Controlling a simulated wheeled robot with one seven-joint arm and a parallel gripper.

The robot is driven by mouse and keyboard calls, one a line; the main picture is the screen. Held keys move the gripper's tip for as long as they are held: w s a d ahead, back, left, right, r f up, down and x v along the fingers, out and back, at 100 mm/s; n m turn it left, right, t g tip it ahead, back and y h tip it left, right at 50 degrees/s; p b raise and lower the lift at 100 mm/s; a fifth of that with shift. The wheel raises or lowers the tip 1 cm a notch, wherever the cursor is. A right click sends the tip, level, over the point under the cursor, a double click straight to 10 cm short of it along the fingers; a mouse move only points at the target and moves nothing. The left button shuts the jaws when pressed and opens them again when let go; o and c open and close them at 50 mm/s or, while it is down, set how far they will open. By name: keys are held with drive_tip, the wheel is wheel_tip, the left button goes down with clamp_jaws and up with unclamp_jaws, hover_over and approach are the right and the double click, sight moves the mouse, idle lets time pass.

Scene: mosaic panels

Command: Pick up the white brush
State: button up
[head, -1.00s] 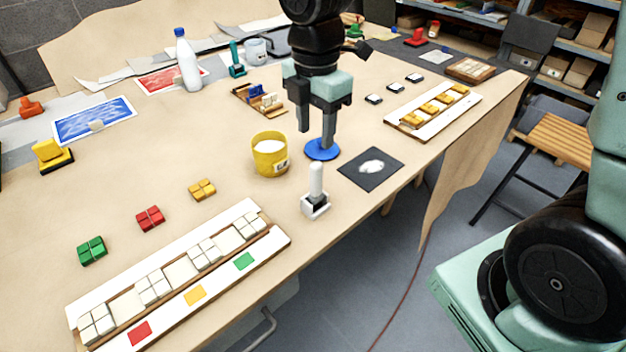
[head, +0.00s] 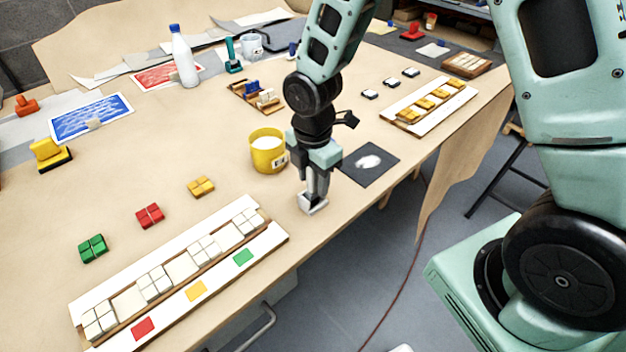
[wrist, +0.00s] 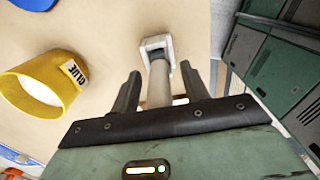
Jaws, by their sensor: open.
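The white brush (head: 311,206) stands upright near the table's front edge. In the head view its base shows below my gripper (head: 315,192), which hides most of the handle. In the wrist view the brush handle (wrist: 160,82) runs between the two dark fingers of my gripper (wrist: 160,73). The fingers are open, one on each side of the handle, with a visible gap on both sides. The brush base lies beyond the fingertips.
A yellow glue pot (head: 266,152) stands close to the left of my gripper. A dark square with a white patch (head: 370,163) lies to the right. The tile tray (head: 262,262) is at front left. The table edge is close by.

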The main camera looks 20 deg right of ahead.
drive_tip(key=shift+f, duration=0.2)
clamp_jaws()
wheel_tip(320, 180, up, 10)
drive_tip(key=shift+r+b, duration=0.1)
drive_tip(key=shift+b, duration=0.25)
